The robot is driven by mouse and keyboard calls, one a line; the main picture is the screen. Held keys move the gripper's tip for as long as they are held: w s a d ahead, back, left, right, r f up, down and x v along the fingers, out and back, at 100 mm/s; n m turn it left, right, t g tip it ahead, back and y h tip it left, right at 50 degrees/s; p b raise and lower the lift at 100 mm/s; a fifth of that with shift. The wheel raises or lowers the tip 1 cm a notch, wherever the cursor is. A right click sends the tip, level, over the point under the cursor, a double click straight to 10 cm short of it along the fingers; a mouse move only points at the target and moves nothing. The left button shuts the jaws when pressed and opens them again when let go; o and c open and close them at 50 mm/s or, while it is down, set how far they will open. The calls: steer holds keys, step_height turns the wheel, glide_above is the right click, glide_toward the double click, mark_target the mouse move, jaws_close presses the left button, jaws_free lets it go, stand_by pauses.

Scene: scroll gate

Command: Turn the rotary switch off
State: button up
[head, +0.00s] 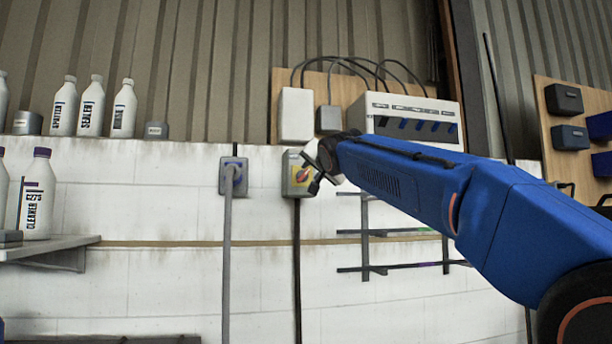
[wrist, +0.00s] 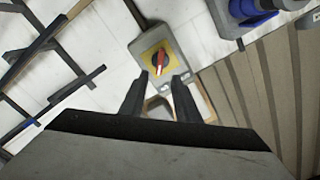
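The rotary switch (head: 296,174) is a grey box on the white wall with a yellow plate and a red knob. My gripper (head: 313,174) is in front of the right side of the switch in the head view. In the wrist view my gripper (wrist: 160,82) has its two fingers apart with nothing between them, pointing at the knob. I cannot tell whether a fingertip touches it.
A grey and blue socket (head: 233,176) with a hanging cable is left of the switch. A fuse box (head: 412,115) and grey boxes are above on a wooden board. A dark wall rack (head: 365,240) is below right. Bottles (head: 93,105) stand on the ledge at left.

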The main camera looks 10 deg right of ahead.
mark_target(305, 174)
steer(key=w, duration=0.9)
steer(key=shift+w, duration=0.2)
jaws_close()
